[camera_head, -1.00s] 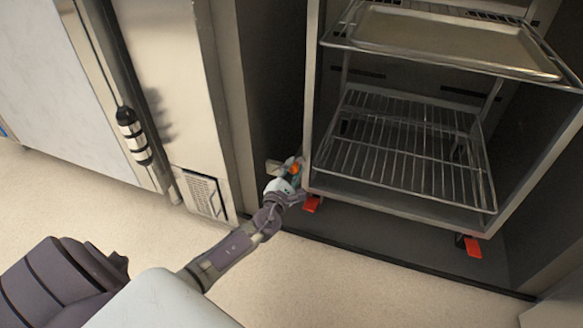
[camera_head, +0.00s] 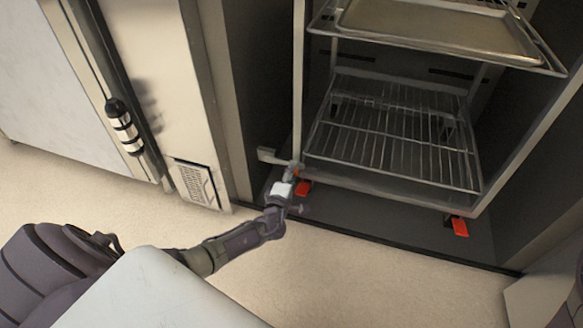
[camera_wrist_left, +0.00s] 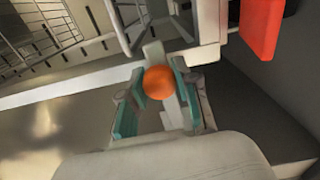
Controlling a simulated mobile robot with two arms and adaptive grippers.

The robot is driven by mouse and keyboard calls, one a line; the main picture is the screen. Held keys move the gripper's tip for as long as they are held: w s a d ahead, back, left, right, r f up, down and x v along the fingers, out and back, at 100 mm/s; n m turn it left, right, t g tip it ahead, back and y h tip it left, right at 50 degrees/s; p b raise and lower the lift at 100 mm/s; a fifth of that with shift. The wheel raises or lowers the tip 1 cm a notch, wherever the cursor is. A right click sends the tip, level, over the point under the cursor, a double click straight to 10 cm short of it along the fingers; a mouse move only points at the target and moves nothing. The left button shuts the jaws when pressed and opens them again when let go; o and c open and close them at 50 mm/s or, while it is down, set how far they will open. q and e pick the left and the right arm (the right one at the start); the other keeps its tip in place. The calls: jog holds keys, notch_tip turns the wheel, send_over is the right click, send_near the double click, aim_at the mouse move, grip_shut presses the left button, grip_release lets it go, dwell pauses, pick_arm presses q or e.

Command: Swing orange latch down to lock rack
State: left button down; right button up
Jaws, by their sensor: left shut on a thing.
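The orange latch is a round orange knob on a pale metal lever. In the wrist view the knob (camera_wrist_left: 158,82) sits between the teal pads of my left gripper (camera_wrist_left: 160,98), which is shut on it. In the head view my left gripper (camera_head: 292,178) is low at the rack's front left corner, with a bit of the orange knob (camera_head: 296,172) showing. The wheeled rack (camera_head: 400,197) stands inside the oven chamber. My right gripper is not in view.
Red caster tabs (camera_head: 303,188) and (camera_head: 460,227) are under the rack's front corners, the left one close to my gripper. A metal bar (camera_head: 268,155) is left of the gripper. A tray (camera_head: 440,30) lies on an upper shelf. The floor (camera_head: 370,285) in front is clear.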

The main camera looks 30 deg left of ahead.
pick_arm(q)
jog(key=shift+f+m, duration=0.3)
dwell(0.4)
jog(key=c, duration=0.8)
grip_release()
jog(key=shift+s, duration=0.1)
jog(key=v, duration=1.2)
jog(key=shift+d, duration=0.1)
